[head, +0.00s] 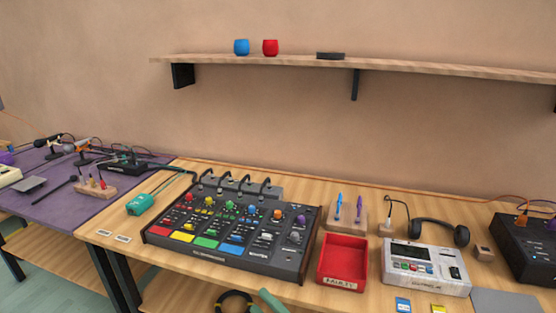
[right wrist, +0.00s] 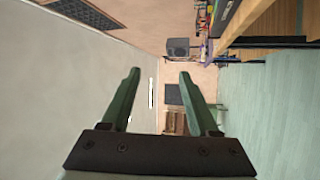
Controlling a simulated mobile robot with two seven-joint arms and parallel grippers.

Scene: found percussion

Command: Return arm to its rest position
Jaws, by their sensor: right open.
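My right gripper (head: 271,302) shows only as a piece of green finger at the bottom edge of the head view, in front of the wooden table (head: 125,253). In the right wrist view my right gripper (right wrist: 159,75) is open. Its two green fingers stand wide apart with nothing between them. That view lies sideways, with wall, floor and furniture beyond the fingers. My left gripper is not in the head view.
A mixer (head: 225,256) with coloured pads, a red tray (head: 342,284) and a white device (head: 425,280) stand on the table. Open floor (right wrist: 270,110) lies right in the wrist view.

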